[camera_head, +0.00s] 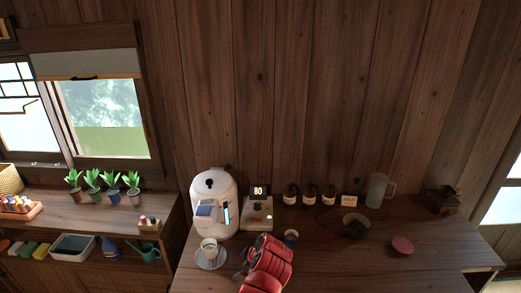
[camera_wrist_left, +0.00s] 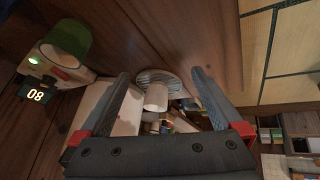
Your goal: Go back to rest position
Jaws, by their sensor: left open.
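My left arm's red links reach over the counter at the bottom middle of the head view. The left gripper (camera_head: 242,268) shows there as a small dark shape beside the saucer. In the left wrist view the left gripper (camera_wrist_left: 162,72) is open, its two dark fingers wide apart. A white cup (camera_head: 209,247) stands on a saucer (camera_head: 202,264) in front of the white machine. The cup (camera_wrist_left: 156,98) and striped saucer (camera_wrist_left: 150,75) appear between the fingers in the wrist picture, apart from them. My right gripper is not in view.
A small dark cup (camera_head: 291,236), several bottles (camera_head: 309,194), a clear pitcher (camera_head: 377,190) and a red round item (camera_head: 402,245) are to the right. The counter's (camera_head: 350,272) front right is clear.

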